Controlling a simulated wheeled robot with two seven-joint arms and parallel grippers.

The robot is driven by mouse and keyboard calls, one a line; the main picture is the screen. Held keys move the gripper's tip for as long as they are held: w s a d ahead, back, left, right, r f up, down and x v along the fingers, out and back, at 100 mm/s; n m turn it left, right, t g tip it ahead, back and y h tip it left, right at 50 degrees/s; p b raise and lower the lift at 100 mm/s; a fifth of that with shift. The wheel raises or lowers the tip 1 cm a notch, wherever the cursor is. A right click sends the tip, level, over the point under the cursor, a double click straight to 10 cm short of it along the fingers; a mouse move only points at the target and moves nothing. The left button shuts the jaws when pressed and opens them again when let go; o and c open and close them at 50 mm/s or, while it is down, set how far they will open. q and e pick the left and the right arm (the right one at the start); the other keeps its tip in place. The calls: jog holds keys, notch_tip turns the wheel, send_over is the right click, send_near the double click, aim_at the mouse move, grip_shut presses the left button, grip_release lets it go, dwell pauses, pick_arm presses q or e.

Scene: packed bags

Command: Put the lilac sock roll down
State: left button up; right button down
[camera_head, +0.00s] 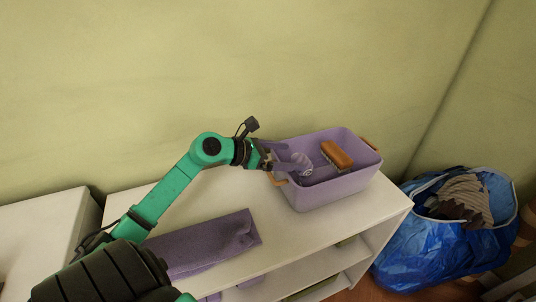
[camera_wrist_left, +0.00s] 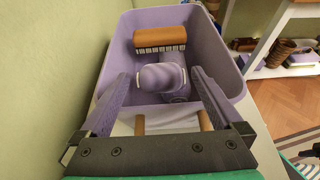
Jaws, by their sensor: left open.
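The lilac sock roll (camera_head: 302,163) lies inside the lilac bin (camera_head: 340,186), toward its left end. In the left wrist view the roll (camera_wrist_left: 163,77) shows as a rounded lilac bundle on the bin's floor, between the fingers and apart from both in the picture. My left gripper (camera_head: 280,159) reaches over the bin's left end. It is open, with one finger to each side of the roll in the left wrist view (camera_wrist_left: 160,78). How far the fingertips are above the roll I cannot tell. My right gripper is not in view.
A wooden-backed brush (camera_head: 337,155) lies in the bin beside the roll. The bin has wooden handles at its ends and stands on a white shelf unit (camera_head: 285,235). A folded purple cloth (camera_head: 205,245) lies in front. A blue bag (camera_head: 425,250) stands at right. The wall is close behind.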

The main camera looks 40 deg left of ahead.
pick_arm(q)
jog(key=v, duration=0.6)
jog(key=shift+s+b, duration=0.15)
jog(key=shift+b, duration=0.2)
jog(key=shift+s+a+r, duration=0.1)
